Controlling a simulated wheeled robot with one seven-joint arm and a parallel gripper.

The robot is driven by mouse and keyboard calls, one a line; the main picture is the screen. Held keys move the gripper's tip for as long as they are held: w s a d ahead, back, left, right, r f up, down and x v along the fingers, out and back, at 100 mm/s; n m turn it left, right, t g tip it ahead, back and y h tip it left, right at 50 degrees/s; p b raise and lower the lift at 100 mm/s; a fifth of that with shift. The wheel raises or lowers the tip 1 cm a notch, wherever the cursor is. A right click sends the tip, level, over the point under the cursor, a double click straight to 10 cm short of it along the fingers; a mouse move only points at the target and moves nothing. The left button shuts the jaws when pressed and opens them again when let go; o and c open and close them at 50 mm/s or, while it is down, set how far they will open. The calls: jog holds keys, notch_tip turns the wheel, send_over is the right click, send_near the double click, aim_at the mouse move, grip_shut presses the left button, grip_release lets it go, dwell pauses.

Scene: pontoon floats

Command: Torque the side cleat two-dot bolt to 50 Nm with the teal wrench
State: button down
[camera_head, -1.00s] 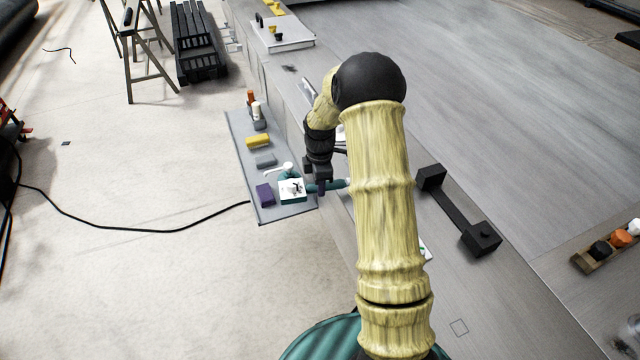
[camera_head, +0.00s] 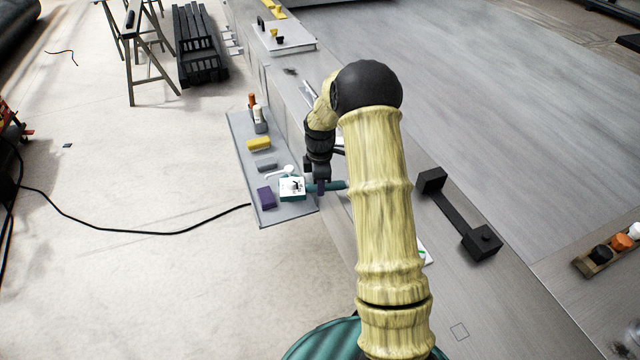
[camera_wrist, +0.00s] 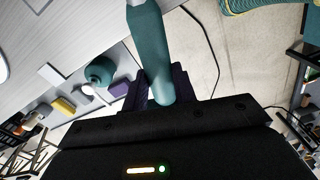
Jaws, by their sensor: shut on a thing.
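The teal wrench is in my gripper (camera_head: 320,187). The wrench's far end is out of the wrist view. A black bar with two end blocks (camera_head: 460,213), perhaps the cleat, lies on the deck right of my arm. I cannot make out a two-dot mark on any bolt.
A wooden rack with coloured caps (camera_head: 610,246) stands at right. A black cable (camera_head: 120,232) crosses the floor.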

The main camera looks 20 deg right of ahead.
jog(key=shift+w+d+r+m+p, duration=0.1)
jog(key=shift+w+d+m+p, duration=0.2)
jog(key=shift+w+m, duration=0.6)
jog(key=shift+w+d+m+p, duration=0.1)
jog(key=shift+w+d+m, duration=0.4)
jog(key=shift+w, duration=0.6)
dwell(1.0)
jog(key=shift+w+d+m, duration=0.65)
jog(key=shift+w+m, duration=0.2)
jog(key=shift+w, duration=0.05)
jog(key=shift+w+d+m, duration=0.6)
jog(key=shift+w+m, duration=0.25)
jog(key=shift+w, duration=0.05)
dwell(1.9)
jog(key=shift+s+a, duration=0.15)
jog(key=shift+s+a+n, duration=0.35)
jog(key=shift+s+n, duration=0.1)
jog(key=shift+n, duration=0.05)
dwell(0.4)
